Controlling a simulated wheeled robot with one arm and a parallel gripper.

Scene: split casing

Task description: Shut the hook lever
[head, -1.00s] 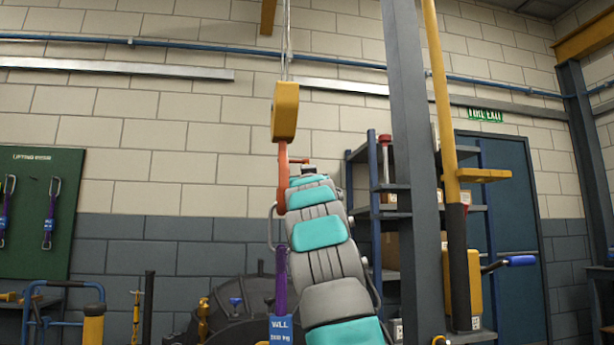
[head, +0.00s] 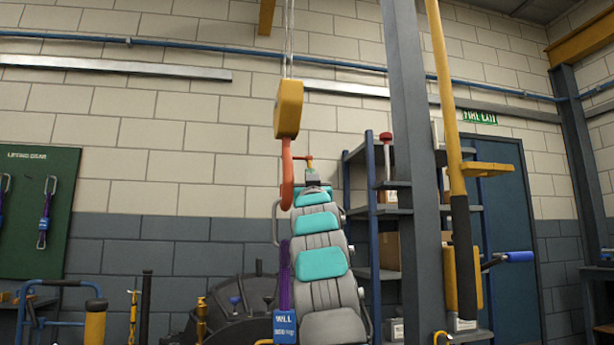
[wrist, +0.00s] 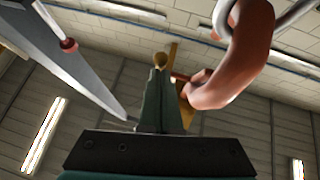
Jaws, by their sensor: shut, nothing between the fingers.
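The orange hook (head: 287,182) hangs under a yellow block (head: 288,108); it also shows large at the upper right of the wrist view (wrist: 243,55). A short orange lever (head: 301,157) sticks out to the right from the hook's upper part, with a yellowish knob (head: 309,163) at its end. The knob also shows in the wrist view (wrist: 160,61). My gripper (head: 312,175) is just below the knob, right of the hook. In the wrist view my gripper (wrist: 159,80) is shut and empty, its tips close under the knob; I cannot tell whether they touch.
A purple sling (head: 284,268) with a blue tag is left of my arm, below the hook. A grey steel column (head: 402,150) and a yellow post (head: 455,120) stand to the right, before shelves (head: 372,200). A green lifting-gear board (head: 40,255) is at left.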

